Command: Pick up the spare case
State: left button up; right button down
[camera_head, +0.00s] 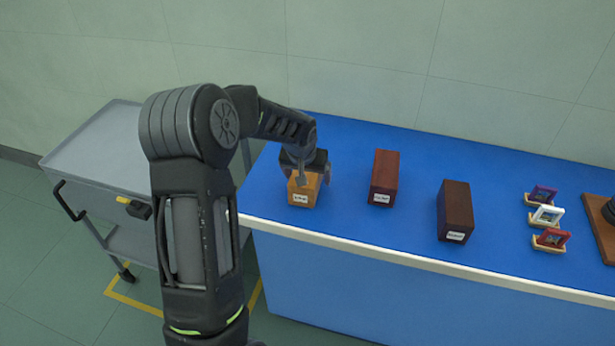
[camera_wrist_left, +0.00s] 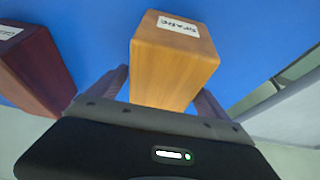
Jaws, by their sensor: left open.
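The spare case (camera_head: 304,188) is a light orange-brown wooden box with a white label, standing at the left end of the blue bench. In the left wrist view its label reads "SPARE" and the case (camera_wrist_left: 172,65) stands between the fingers. My left gripper (camera_head: 308,172) is over the case with its fingers on either side of it. The gripper (camera_wrist_left: 165,92) is open. Whether the fingers touch the sides cannot be told. My right gripper does not show.
A dark red labelled case (camera_head: 384,177) and a dark brown one (camera_head: 456,211) stand to the right on the blue bench (camera_head: 340,215). Three small framed pieces (camera_head: 546,216) sit further right. A grey cart (camera_head: 100,150) stands left of the bench.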

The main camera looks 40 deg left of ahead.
pick_arm(q)
jog(key=c, duration=1.8)
